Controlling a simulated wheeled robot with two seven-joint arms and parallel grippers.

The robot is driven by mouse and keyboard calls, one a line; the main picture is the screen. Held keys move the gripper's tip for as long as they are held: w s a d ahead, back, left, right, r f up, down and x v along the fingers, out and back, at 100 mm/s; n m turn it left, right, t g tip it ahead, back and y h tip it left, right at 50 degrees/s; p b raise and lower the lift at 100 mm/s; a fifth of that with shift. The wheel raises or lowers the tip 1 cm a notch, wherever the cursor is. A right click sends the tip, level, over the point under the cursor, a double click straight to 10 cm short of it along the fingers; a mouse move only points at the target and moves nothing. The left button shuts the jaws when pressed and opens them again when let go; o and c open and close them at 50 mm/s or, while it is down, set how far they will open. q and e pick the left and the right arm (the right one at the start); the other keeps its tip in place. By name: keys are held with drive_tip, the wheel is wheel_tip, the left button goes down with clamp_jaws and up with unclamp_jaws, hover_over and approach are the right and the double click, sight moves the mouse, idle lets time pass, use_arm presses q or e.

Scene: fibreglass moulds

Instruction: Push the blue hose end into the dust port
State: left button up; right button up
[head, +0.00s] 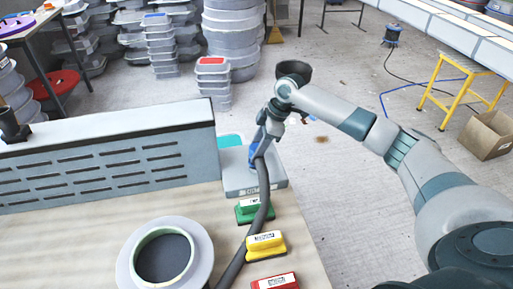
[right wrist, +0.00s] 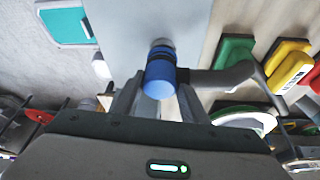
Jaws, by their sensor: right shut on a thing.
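The blue hose end (right wrist: 160,78) is between the fingers of my right gripper (right wrist: 158,102), which is shut on it. In the head view my right gripper (head: 257,146) is over a grey box at the bench's far right corner, with the blue end (head: 253,150) partly hidden by the fingers. The dark grey hose (head: 264,195) runs from it toward the front of the bench. In the right wrist view a dark ring (right wrist: 162,43), seemingly the dust port, lies directly beyond the blue end against the grey surface. I cannot tell whether the end is inside. My left gripper is out of view.
The grey box (head: 272,183) carries the port. Green (head: 247,214), yellow (head: 266,244) and red (head: 276,283) blocks lie along the bench's right side. A round white mould (head: 201,240) stands at the front. A slotted grey panel (head: 108,163) borders the bench's back.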

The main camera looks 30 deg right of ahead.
drive_tip(key=shift+f, duration=0.6)
idle(0.7)
drive_tip(key=o, duration=1.1)
drive_tip(key=shift+c, duration=0.2)
drive_tip(key=b+v, duration=0.5)
drive_tip(key=v, duration=1.2)
drive_tip(key=shift+r, duration=0.25)
drive_tip(key=shift+s+f, duration=0.1)
